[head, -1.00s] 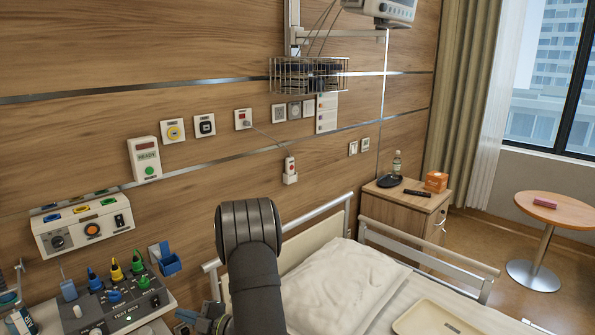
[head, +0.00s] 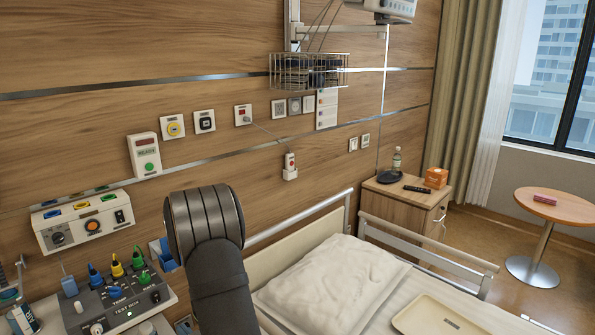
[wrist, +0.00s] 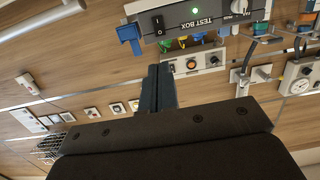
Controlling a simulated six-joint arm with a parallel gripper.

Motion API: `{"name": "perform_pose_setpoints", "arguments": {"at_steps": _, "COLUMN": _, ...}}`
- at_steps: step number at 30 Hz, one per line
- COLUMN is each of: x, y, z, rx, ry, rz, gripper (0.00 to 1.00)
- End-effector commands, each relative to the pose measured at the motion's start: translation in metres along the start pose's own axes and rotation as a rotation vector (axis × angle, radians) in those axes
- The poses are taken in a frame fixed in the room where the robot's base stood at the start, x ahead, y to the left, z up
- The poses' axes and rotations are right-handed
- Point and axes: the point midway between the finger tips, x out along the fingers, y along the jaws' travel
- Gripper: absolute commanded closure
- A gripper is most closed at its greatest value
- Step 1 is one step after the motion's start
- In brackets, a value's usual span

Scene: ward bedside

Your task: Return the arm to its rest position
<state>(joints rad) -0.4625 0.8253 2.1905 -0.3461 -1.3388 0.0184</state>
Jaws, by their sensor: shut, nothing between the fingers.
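My gripper (wrist: 157,88) shows in the wrist view with its fingers closed together and nothing between them. It points toward the wood wall, below the test box (wrist: 200,22) in that tilted picture, and looks apart from everything. In the head view my dark arm rises at the lower middle, in front of the bed's head end. The gripper itself is hidden there behind the arm. The test box (head: 122,306) stands at the lower left in the head view, with coloured plugs on top.
A bed with a pillow (head: 332,283), side rail (head: 430,243) and cream tray (head: 440,318) lies right of my arm. A blue holder (head: 163,254) is close to the arm's left. The wall carries a ready panel (head: 145,155) and several switches. A cabinet (head: 405,205) stands beyond the bed.

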Motion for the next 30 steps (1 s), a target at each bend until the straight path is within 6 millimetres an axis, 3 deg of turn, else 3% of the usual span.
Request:
{"name": "perform_pose_setpoints", "arguments": {"at_steps": 1, "x": -0.004, "y": -0.002, "z": 0.002, "rx": 0.033, "ry": -0.012, "rz": 0.018, "gripper": 1.0}}
{"name": "perform_pose_setpoints", "arguments": {"at_steps": 9, "x": 0.052, "y": 0.0, "z": 0.002, "rx": 0.028, "ry": -0.008, "rz": 0.015, "gripper": 1.0}}
{"name": "perform_pose_setpoints", "arguments": {"at_steps": 15, "x": 0.075, "y": 0.001, "z": 0.002, "rx": 0.028, "ry": -0.009, "rz": 0.016, "gripper": 1.0}}
{"name": "perform_pose_setpoints", "arguments": {"at_steps": 27, "x": 0.082, "y": 0.001, "z": 0.002, "rx": 0.027, "ry": -0.009, "rz": 0.016, "gripper": 1.0}}
{"name": "perform_pose_setpoints", "arguments": {"at_steps": 30, "x": 0.082, "y": 0.001, "z": 0.002, "rx": 0.026, "ry": -0.009, "rz": 0.016, "gripper": 0.82}}
